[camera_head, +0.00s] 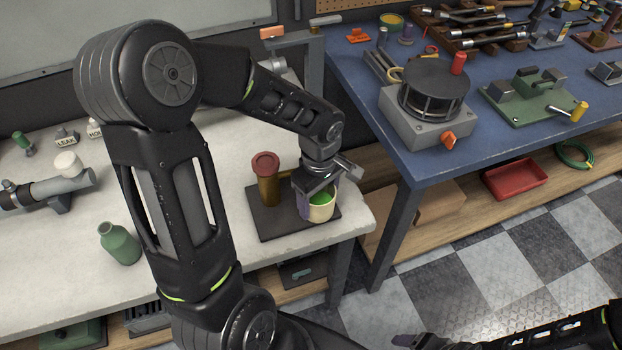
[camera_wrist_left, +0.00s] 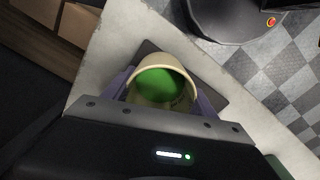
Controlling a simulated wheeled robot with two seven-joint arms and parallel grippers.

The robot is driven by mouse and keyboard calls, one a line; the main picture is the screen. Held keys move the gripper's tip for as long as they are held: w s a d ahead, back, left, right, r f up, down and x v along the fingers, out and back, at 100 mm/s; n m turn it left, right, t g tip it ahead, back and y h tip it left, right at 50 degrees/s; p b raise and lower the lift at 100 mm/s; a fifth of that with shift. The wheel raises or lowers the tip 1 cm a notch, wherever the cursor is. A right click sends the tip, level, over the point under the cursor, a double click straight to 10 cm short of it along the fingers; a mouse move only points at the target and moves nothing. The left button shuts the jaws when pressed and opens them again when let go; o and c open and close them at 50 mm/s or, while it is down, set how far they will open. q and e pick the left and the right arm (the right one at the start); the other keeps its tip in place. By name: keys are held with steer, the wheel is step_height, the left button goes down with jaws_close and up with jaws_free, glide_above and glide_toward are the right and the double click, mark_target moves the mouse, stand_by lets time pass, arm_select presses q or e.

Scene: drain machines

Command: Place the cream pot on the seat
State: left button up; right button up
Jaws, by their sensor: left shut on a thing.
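The cream pot (camera_head: 322,212) has a pale rim and a bright green inside. It is over the right part of a dark mat (camera_head: 280,228) on the white bench. I cannot tell whether its base touches the mat. My left gripper (camera_head: 317,203) is shut on the pot from above, with purple fingers on either side of it. The pot also shows in the left wrist view (camera_wrist_left: 168,84). I cannot tell for certain which thing is the seat. What may be my right gripper (camera_head: 405,340) shows only partly at the bottom edge, with its jaws unclear.
A brown jar with a red lid (camera_head: 266,178) stands just left of the pot. A green bottle (camera_head: 118,243) is farther left. On the blue bench (camera_head: 350,75) are a grey machine with a round black top (camera_head: 430,95) and a green fixture (camera_head: 530,95). A gap separates the benches.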

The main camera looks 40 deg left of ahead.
arm_select(q)
steer(key=shift+w+a, duration=0.35)
steer(key=w+a, duration=0.1)
steer(key=w+a+p, duration=0.1)
steer(key=a, duration=0.1)
steer(key=shift+w+a, duration=0.1)
steer(key=shift+a, duration=0.05)
steer(key=shift+p, duration=0.3)
steer(key=shift+f, duration=0.1)
steer(key=shift+f, duration=0.15)
steer(key=o, duration=1.5)
